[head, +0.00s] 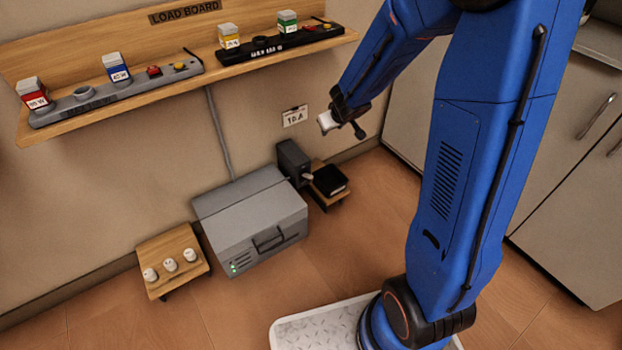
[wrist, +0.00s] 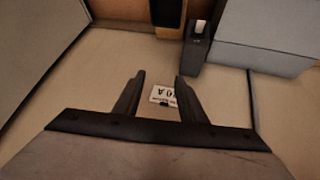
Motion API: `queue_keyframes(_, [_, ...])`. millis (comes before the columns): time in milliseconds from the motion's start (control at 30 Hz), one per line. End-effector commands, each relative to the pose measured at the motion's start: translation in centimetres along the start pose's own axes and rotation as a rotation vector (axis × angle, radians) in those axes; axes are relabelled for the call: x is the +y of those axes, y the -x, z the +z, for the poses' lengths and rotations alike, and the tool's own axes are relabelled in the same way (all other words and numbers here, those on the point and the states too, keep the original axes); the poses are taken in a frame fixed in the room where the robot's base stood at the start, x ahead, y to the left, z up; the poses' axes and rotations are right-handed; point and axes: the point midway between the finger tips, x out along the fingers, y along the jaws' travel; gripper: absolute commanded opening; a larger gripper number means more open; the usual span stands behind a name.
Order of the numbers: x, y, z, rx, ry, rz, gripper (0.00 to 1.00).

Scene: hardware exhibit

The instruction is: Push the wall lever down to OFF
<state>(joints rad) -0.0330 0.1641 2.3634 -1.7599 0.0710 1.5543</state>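The wall lever shows as a dark box (head: 292,160) low on the wall, right of the grey metal case, with a small pale handle (head: 307,177) sticking out from its front. In the wrist view, which looks upside down, the dark box (wrist: 193,58) and pale handle (wrist: 200,27) are beyond the right fingertip. I cannot tell the lever's exact setting. My gripper (head: 343,124) is in the air, above and to the right of the lever box in the head view. Its two fingers (wrist: 160,78) are apart with nothing between them, apart from the lever.
A wall label (head: 295,116) is above the lever box. The grey case (head: 250,220) stands left of it, a low wooden stand with a black item (head: 330,180) right of it. A shelf (head: 130,105) overhangs at upper left. Cabinets (head: 560,150) stand right.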

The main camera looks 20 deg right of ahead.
Motion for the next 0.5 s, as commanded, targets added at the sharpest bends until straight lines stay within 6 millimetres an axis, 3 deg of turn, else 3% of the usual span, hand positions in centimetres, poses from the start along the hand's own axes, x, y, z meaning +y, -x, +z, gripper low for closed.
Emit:
queue_keyframes(33, [-1.1,-1.6,0.8,-0.026,0.011,-0.034,0.38])
queue_keyframes(200, [-4.3,-5.7,3.5,-0.111,0.035,-0.143,0.38])
queue_keyframes(500, [-6.8,-8.4,6.4,-0.2,0.05,-0.227,0.38])
